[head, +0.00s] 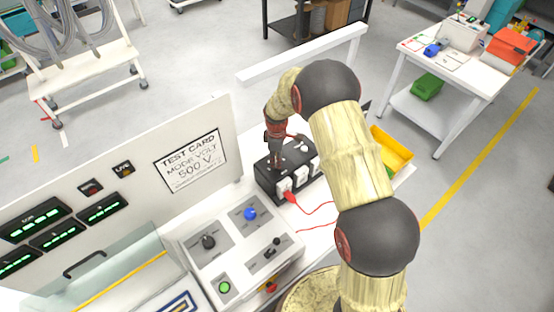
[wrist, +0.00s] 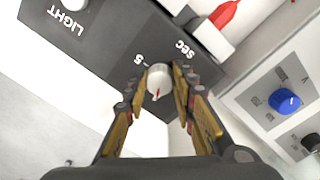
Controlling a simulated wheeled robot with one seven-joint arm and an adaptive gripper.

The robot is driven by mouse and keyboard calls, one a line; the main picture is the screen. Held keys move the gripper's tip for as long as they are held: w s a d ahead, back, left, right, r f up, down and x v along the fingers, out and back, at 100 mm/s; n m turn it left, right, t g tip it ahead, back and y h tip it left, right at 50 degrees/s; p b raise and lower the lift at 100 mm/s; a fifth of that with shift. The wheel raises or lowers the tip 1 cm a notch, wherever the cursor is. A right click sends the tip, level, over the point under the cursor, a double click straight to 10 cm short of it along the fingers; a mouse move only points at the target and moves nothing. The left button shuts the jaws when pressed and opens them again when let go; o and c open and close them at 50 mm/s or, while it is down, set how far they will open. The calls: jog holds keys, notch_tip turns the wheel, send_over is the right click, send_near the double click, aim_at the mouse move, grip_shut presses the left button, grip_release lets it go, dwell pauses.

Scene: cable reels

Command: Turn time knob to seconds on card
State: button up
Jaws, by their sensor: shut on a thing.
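The time knob (wrist: 158,78) is a small white dial with a red mark, on a dark box (wrist: 110,45). A "5" with a tick and the word "sec" are printed beside it. The red mark points toward the bottom of the wrist view, away from the "5". My gripper (wrist: 160,88) is shut on the knob, one finger on each side. In the head view my gripper (head: 277,158) reaches down onto the black box (head: 264,180), and the knob is hidden there. The test card (head: 192,160) reads "MODE VOLT 500 V"; I see no seconds value on it.
A red plug (head: 291,197) with a red cable sits at the box's front. A control panel (head: 225,270) with a blue knob (head: 250,214), a black knob and a green button lies in front. A yellow bin (head: 392,150) stands right of the box, behind my arm.

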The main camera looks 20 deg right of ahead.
jog(key=shift+m, duration=0.3)
jog(key=shift+c, duration=0.4)
jog(key=m+b, duration=0.2)
jog(key=m, duration=0.2)
jog(key=shift+f+m+b, duration=0.1)
jog(key=shift+m+b, duration=0.2)
jog(key=shift+b, duration=0.1)
jog(key=m+b, duration=0.2)
jog(key=m, duration=0.4)
jog(key=shift+a, duration=0.1)
jog(key=shift+m, duration=0.4)
jog(key=o, duration=1.2)
jog(key=shift+c, duration=0.2)
notch_tip(320, 180, up, 12)
jog(key=shift+a, duration=0.2)
